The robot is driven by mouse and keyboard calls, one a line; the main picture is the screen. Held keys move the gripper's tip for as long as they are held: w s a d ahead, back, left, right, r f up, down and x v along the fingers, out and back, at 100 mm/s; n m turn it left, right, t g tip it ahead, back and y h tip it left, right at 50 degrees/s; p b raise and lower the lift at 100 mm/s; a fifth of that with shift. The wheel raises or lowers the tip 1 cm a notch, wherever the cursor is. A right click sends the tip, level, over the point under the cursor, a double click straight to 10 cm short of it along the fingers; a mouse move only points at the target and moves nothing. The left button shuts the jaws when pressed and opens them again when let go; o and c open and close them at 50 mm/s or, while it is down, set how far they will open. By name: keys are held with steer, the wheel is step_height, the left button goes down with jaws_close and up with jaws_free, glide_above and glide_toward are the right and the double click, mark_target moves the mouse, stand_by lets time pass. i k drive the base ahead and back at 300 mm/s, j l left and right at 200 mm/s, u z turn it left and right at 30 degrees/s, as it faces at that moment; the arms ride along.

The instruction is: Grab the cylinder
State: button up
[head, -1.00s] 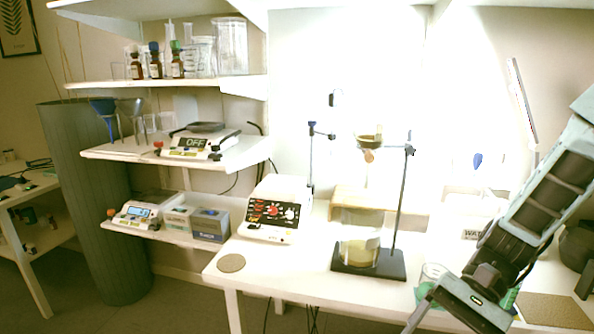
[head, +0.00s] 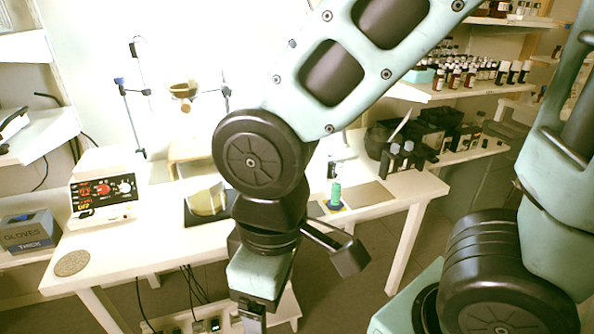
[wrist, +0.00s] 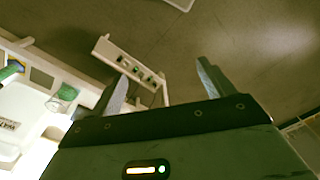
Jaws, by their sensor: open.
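I cannot tell for certain which thing is the cylinder. A small green upright vessel (head: 335,193) stands on a blue and yellow mat on the white table in the head view. In the wrist view, a clear round glass vessel with a green tint (wrist: 67,93) is at the left, near the table edge. My gripper (wrist: 161,78) is open and empty in the wrist view. Its two fingers are apart over the floor, away from the glassware. In the head view my wrist hangs in front of the table, and the fingertips are mostly cut off at the bottom.
The white table (head: 130,250) carries a stirrer unit with dials (head: 103,198) and a stand with a beaker (head: 208,200). Bottle shelves (head: 475,85) are at the right. A low white strip with sockets (wrist: 135,65) is ahead in the wrist view.

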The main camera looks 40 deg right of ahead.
mark_target(335, 203)
steer(key=z, duration=1.55)
steer(key=k+j+z, duration=0.1)
steer(key=j+z, duration=0.3)
steer(key=k+j+z, duration=0.2)
steer(key=z, duration=0.25)
steer(key=k+j+z, duration=0.2)
steer(key=z, duration=0.2)
steer(key=k+j, duration=0.4)
steer(key=i+j, duration=0.7)
steer(key=j, duration=0.1)
